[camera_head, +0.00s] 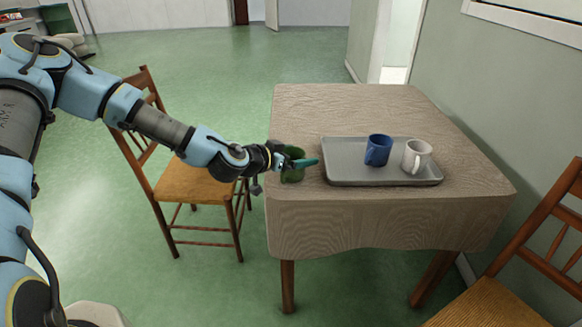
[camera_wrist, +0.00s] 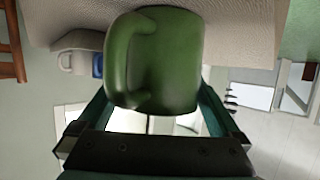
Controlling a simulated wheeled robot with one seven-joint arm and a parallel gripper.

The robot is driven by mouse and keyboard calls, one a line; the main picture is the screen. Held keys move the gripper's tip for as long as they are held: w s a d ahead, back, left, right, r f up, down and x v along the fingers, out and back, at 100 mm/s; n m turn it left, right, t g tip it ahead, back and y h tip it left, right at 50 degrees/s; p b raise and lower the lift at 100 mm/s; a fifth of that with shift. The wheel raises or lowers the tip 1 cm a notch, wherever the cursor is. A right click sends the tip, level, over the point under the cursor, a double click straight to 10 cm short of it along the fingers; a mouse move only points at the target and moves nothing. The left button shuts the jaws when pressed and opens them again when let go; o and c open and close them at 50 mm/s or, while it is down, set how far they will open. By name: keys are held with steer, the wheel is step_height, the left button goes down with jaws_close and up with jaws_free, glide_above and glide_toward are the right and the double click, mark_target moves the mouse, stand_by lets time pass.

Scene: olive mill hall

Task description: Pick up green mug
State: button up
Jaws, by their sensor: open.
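The green mug (camera_head: 292,175) stands near the left edge of the table (camera_head: 400,110), left of the tray. My gripper (camera_head: 304,161) is at the mug and partly covers it in the head view. In the wrist view the green mug (camera_wrist: 170,60) fills the upper middle, its handle toward the left. The open fingers of my gripper (camera_wrist: 158,115) show on both sides of the mug's lower part. I cannot tell whether either finger touches it.
A grey tray (camera_head: 345,176) on the table holds a blue mug (camera_head: 377,150) and a white mug (camera_head: 417,156), right of my gripper. A wooden chair (camera_head: 190,182) stands at the table's left; another chair (camera_head: 500,300) is at the lower right. The table's back part is clear.

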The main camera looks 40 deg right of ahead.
steer(key=c, duration=1.3)
steer(key=shift+r, duration=0.15)
steer(key=shift+c, duration=0.3)
